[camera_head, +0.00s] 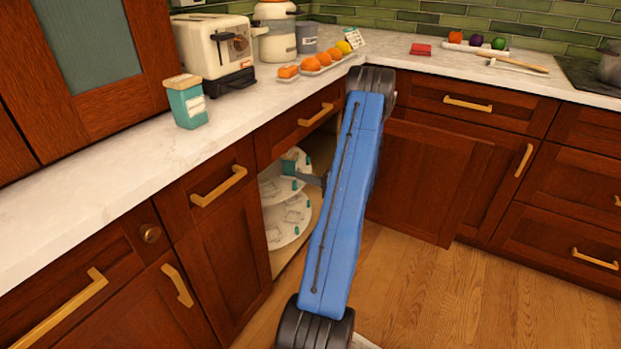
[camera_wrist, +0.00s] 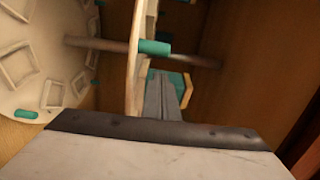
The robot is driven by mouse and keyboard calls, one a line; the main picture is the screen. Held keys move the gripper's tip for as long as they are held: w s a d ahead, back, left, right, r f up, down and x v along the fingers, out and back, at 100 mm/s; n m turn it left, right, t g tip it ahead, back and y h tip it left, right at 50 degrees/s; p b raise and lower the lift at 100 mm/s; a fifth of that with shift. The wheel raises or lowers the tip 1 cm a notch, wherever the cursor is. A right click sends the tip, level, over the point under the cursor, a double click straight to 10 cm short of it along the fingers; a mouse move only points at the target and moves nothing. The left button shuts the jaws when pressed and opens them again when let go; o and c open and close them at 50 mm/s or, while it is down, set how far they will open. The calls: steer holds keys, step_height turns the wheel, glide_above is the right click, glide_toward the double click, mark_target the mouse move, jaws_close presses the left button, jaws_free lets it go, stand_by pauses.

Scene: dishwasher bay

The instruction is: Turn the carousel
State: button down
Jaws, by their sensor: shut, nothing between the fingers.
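The carousel has two round white tiers inside the open corner cabinet. In the head view the upper tier (camera_head: 272,191) and lower tier (camera_head: 288,222) show partly, the rest hidden by the cabinet front and my blue arm. My gripper (camera_head: 303,178) reaches left into the opening at the upper tier. In the wrist view one tier (camera_wrist: 28,65) faces me with square outlines, and another tier (camera_wrist: 137,60) is nearly edge-on. My gripper (camera_wrist: 161,78) is shut and empty, close beside that edge-on tier and a teal-and-cream piece (camera_wrist: 181,84). I cannot tell whether it touches either.
The carousel's pole (camera_wrist: 95,45) crosses the wrist view. A cabinet door (camera_head: 425,180) stands right of my arm. The counter (camera_head: 150,155) above holds a toaster (camera_head: 215,45) and a teal canister (camera_head: 187,103). Wooden floor (camera_head: 430,295) is clear at the lower right.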

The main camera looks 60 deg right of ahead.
mark_target(296, 183)
steer(key=shift+s+a, duration=0.25)
steer(key=shift+a, duration=0.35)
steer(key=shift+s+a, duration=0.25)
steer(key=shift+a, duration=0.3)
steer(key=a, duration=0.7)
steer(key=shift+w, duration=0.25)
steer(key=d, duration=0.4)
steer(key=shift+w, duration=0.3)
steer(key=s+a, duration=0.2)
steer(key=s, duration=0.8)
steer(key=shift+a, duration=0.2)
